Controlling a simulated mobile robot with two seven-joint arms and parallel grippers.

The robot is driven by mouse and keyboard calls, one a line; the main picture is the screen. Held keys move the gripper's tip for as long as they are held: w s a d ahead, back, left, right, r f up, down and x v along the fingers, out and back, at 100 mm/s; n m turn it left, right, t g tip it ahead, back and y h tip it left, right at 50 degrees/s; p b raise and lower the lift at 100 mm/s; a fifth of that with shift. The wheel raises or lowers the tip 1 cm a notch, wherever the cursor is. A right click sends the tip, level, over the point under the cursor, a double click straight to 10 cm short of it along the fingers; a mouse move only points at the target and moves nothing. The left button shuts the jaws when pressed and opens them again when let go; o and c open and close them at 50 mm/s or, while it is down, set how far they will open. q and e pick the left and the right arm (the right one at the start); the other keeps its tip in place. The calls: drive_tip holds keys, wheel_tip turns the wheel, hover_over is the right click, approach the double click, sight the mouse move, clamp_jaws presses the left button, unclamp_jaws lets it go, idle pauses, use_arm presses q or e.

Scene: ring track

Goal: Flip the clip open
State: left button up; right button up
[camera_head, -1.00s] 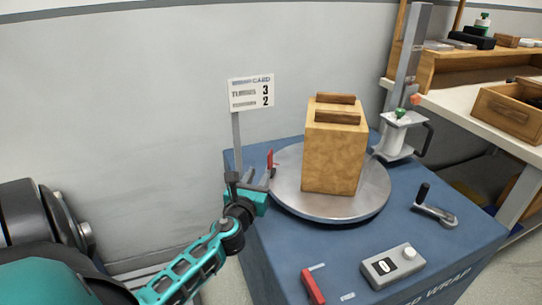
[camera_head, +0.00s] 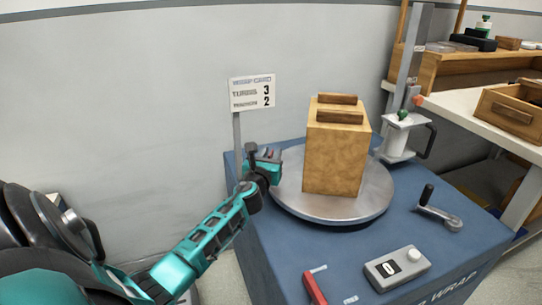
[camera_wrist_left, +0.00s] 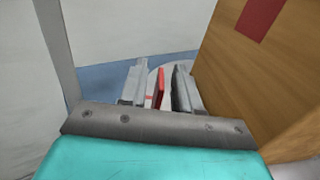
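The clip (camera_wrist_left: 160,88), a thin upright red piece, shows in the left wrist view between the two grey fingers of my left gripper (camera_wrist_left: 158,90). Gaps show beside it, so the fingers look open around it rather than closed on it. In the head view my left gripper (camera_head: 266,155) is at the left edge of the round metal turntable (camera_head: 330,210), and it hides the clip there. My right gripper is not in view.
A wooden block-like box (camera_head: 335,158) stands on the turntable, close to the right of my left gripper. A sign card on a post (camera_head: 251,92) stands just behind it. A crank (camera_head: 440,211), a counter box (camera_head: 397,267) and a red-handled tool (camera_head: 314,288) are on the blue table.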

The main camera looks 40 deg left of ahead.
use_arm(q)
clamp_jaws()
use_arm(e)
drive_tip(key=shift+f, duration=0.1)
use_arm(q)
drive_tip(key=shift+s+n, duration=0.1)
drive_tip(key=shift+n, duration=0.2)
drive_tip(key=n, duration=0.1)
drive_tip(key=a+n, duration=0.1)
drive_tip(key=shift+s+a+f+n, duration=0.15)
drive_tip(key=shift+s+f+n, duration=0.05)
drive_tip(key=shift+s+n, duration=0.1)
drive_tip(key=a+n, duration=0.1)
drive_tip(key=n, duration=0.1)
drive_tip(key=s+a+f+n+b, duration=0.1)
drive_tip(key=n, duration=0.2)
drive_tip(key=f+n+b, duration=0.1)
drive_tip(key=n, duration=0.1)
drive_tip(key=shift+s+a+n, duration=0.15)
drive_tip(key=shift+a+n, duration=0.25)
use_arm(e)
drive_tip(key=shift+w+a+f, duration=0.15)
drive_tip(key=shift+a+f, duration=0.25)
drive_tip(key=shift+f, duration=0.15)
use_arm(q)
drive_tip(key=shift+f, duration=0.1)
